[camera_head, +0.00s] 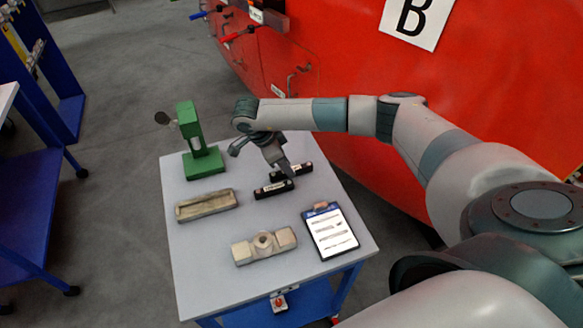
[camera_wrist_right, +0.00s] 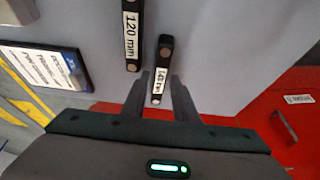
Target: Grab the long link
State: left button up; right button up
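Two black links with white labels lie side by side on the grey table. The nearer link (camera_head: 266,192) reads 120 mm in the right wrist view (camera_wrist_right: 132,38). The farther link (camera_head: 304,168) has a small label that is hard to read in the right wrist view (camera_wrist_right: 165,50). My right gripper (camera_head: 286,172) is over the links, pointing down. In the right wrist view its two fingers (camera_wrist_right: 160,82) are apart, with the end of the farther link showing between them. Whether they touch it, I cannot tell. My left gripper is not in view.
On the table (camera_head: 205,270) stand a green device (camera_head: 190,135), a grey tray-like part (camera_head: 206,205), a beige block with a round hole (camera_head: 264,247) and a clipboard (camera_head: 331,231). A red train nosecone (camera_head: 480,90) rises behind. A blue cart (camera_head: 30,200) stands left.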

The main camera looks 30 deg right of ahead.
jog(key=shift+d+f, duration=0.15)
jog(key=shift+f, duration=0.3)
grip_shut()
jog(key=shift+r, duration=0.1)
